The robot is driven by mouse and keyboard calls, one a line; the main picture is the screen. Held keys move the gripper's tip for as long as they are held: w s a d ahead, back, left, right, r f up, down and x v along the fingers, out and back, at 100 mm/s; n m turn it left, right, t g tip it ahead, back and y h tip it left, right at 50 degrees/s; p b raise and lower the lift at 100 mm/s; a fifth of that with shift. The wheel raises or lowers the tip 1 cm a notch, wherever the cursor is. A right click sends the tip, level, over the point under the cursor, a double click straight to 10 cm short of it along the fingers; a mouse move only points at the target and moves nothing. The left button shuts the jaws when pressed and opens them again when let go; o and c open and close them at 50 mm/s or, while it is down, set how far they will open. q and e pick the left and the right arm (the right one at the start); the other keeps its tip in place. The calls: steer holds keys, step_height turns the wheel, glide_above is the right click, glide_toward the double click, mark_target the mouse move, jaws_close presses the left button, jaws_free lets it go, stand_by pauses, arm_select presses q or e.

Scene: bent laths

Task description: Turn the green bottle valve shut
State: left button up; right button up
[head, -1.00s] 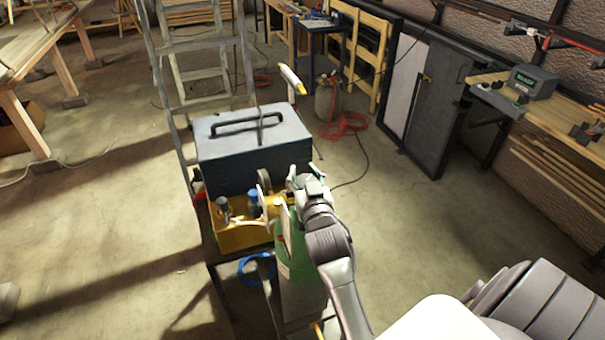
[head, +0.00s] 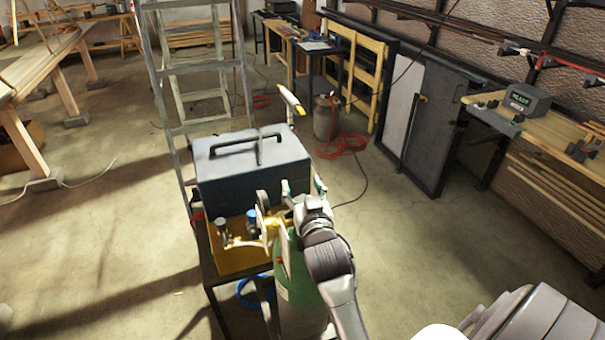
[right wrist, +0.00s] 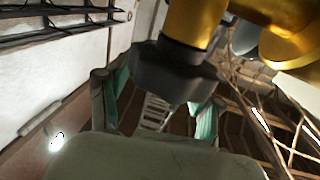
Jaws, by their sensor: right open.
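The green bottle (head: 300,292) stands upright beside the table, below my right arm. Brass fittings with gauges (head: 262,222) sit at its top left. My right gripper (head: 302,188) is at the top of the bottle and hides most of the valve in the head view. In the right wrist view, the green-padded fingers (right wrist: 160,105) are apart, with a dark knob (right wrist: 172,70) on a brass stem (right wrist: 195,22) in front of and partly between them. I cannot tell whether the fingers touch it. My left gripper is not in view.
A dark toolbox (head: 250,170) with a black handle stands just behind the bottle. A ladder (head: 200,70) stands behind. The floor at right is clear.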

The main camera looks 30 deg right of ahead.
step_height(320, 180, up, 8)
steer(key=shift+s+f, duration=0.15)
stand_by(0.3)
